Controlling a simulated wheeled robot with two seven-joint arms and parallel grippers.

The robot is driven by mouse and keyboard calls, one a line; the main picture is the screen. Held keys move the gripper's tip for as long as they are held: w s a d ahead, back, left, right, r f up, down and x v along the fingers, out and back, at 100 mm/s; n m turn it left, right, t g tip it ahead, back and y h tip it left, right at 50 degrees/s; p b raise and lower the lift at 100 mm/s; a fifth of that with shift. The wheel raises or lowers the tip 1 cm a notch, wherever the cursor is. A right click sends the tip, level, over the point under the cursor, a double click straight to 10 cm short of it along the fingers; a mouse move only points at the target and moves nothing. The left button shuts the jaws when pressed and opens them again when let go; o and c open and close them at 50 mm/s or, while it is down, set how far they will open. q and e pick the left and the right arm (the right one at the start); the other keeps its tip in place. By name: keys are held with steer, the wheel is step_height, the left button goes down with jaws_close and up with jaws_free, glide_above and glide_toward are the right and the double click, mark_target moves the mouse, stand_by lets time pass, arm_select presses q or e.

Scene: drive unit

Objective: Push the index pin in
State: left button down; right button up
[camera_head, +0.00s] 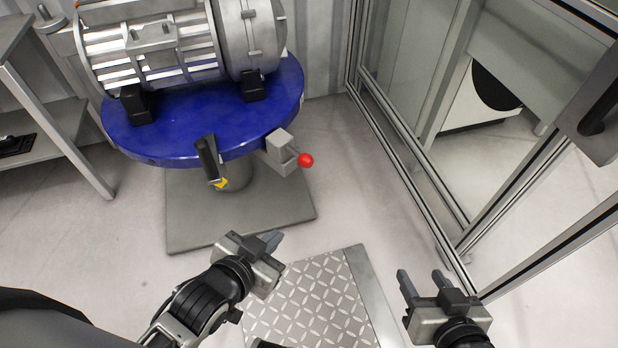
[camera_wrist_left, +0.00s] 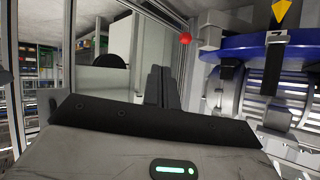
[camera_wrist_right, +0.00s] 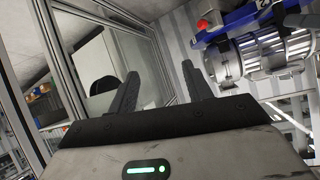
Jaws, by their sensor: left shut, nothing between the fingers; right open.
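The index pin is a rod with a red ball knob (camera_head: 306,160) on a grey block (camera_head: 281,150) at the front right edge of the blue round table (camera_head: 200,135). The red knob also shows in the left wrist view (camera_wrist_left: 185,39) and the right wrist view (camera_wrist_right: 202,24). How deep the pin sits is hidden inside the block. My left gripper (camera_head: 272,241) is shut and empty, below and left of the knob, apart from it. My right gripper (camera_head: 420,284) is open and empty at the lower right, farther from the knob.
A metal drive unit (camera_head: 165,45) rests on the blue table. A black handle (camera_head: 207,160) with a yellow pointer (camera_head: 221,183) hangs at the table's front. A glass-panelled frame (camera_head: 410,130) stands on the right. A tread plate (camera_head: 310,305) lies on the floor; a grey shelf (camera_head: 50,118) is at left.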

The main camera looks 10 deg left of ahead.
arm_select(q)
steer(key=w+d+f+m+t+h+b, duration=0.1)
steer(key=w+f+m+t+b, duration=0.4)
steer(key=w+f+m+b, duration=0.9)
steer(key=w+m+h+b, duration=0.1)
steer(key=w+m+b, duration=0.1)
steer(key=b, duration=0.4)
steer(key=shift+d+m+t, duration=0.15)
steer(key=shift+m+t, duration=0.25)
steer(key=shift+m, duration=0.1)
arm_select(e)
steer(key=w+a+f+t+y, duration=0.1)
steer(key=a+f+y, duration=0.3)
steer(key=f, duration=0.5)
steer(key=shift+w+a+f+t, duration=0.25)
steer(key=shift+w+a+t, duration=0.1)
steer(key=shift+a+t, duration=0.35)
arm_select(q)
steer(key=shift+w, duration=0.15)
